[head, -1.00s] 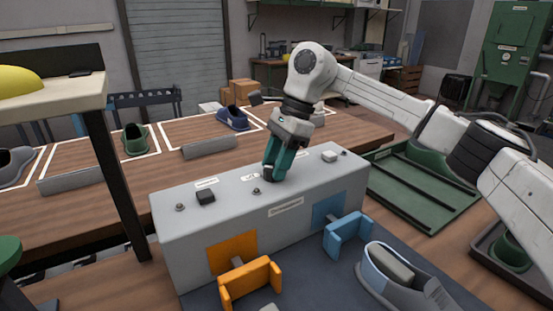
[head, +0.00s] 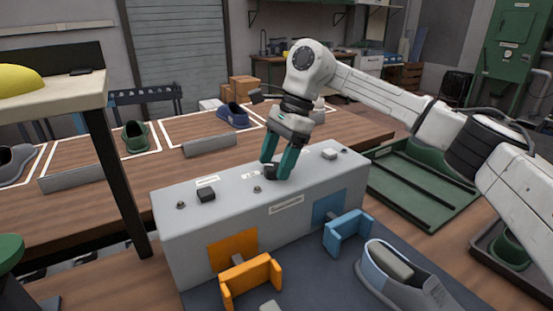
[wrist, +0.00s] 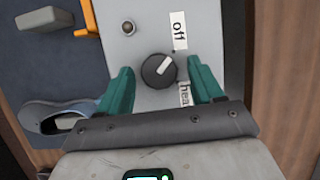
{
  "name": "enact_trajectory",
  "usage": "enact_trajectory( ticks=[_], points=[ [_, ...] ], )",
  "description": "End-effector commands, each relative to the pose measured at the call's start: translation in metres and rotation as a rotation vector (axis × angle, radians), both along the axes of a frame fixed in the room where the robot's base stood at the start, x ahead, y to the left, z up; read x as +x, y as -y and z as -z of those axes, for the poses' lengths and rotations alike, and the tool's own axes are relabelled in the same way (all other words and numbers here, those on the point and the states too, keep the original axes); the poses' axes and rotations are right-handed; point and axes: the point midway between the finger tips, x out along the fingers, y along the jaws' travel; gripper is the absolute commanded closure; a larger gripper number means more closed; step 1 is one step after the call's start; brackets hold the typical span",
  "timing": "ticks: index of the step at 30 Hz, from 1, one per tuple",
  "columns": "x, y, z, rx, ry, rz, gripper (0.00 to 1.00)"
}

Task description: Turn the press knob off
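The press is a grey box (head: 290,222) on the bench. Its round black knob (wrist: 159,70) sits on the top face and has a white pointer mark. In the wrist view the pointer slants up and right, towards the lower end of the "off" label (wrist: 179,30). A second label starting "hea" (wrist: 185,93) is partly hidden by the right finger. My gripper (wrist: 160,65) is open, with one teal finger on each side of the knob and visible gaps between. In the head view my gripper (head: 275,168) is low over the box top, with the knob (head: 270,172) between the fingers.
Orange (head: 250,279) and blue (head: 347,233) brackets stand in front. A green tray (head: 420,190) is at right.

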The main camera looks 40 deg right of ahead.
Motion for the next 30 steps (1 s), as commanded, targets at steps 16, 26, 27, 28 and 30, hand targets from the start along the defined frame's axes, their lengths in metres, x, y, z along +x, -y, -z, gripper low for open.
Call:
enact_trajectory(
  ticks=[16,26,27,28,30],
  points=[
    [-0.002,0.014,-0.033,-0.002,0.000,0.002,0.32],
    [-0.006,0.036,-0.086,-0.001,-0.001,0.002,0.32],
    [-0.007,0.037,-0.090,-0.001,-0.001,0.002,0.32],
    [-0.007,0.038,-0.093,-0.001,-0.002,0.001,0.32],
    [-0.007,0.040,-0.097,-0.001,-0.001,0.001,0.32]
  ],
)
